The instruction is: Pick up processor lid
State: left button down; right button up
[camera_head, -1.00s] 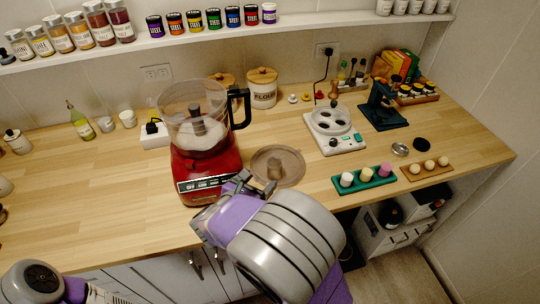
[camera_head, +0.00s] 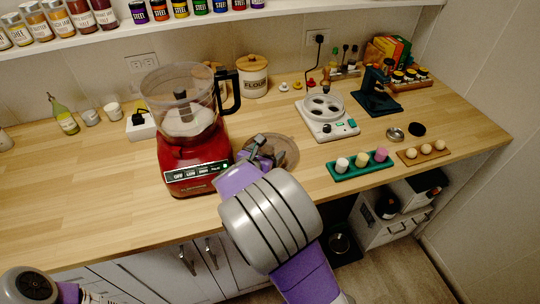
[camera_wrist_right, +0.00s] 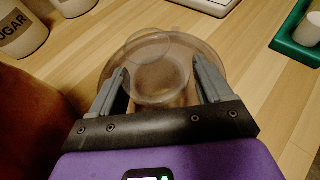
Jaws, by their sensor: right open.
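The processor lid (camera_head: 287,149) is a round, see-through brownish disc lying on the wooden counter, just right of the red food processor (camera_head: 195,160). My right gripper (camera_head: 262,150) is over the lid and hides part of it. In the right wrist view the lid (camera_wrist_right: 150,48) lies between and beyond the two open fingers of my right gripper (camera_wrist_right: 160,85), with its raised round middle part between them. Nothing is seen held; whether the fingers touch the lid cannot be told. My left arm shows at the lower left, but its gripper is out of view.
The processor's clear bowl (camera_head: 180,95) with its black handle stands close left of my right gripper. The left counter front is clear.

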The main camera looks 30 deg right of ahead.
jog(key=shift+c, duration=0.2)
jog(key=c, duration=1.2)
jog(key=shift+r, duration=0.15)
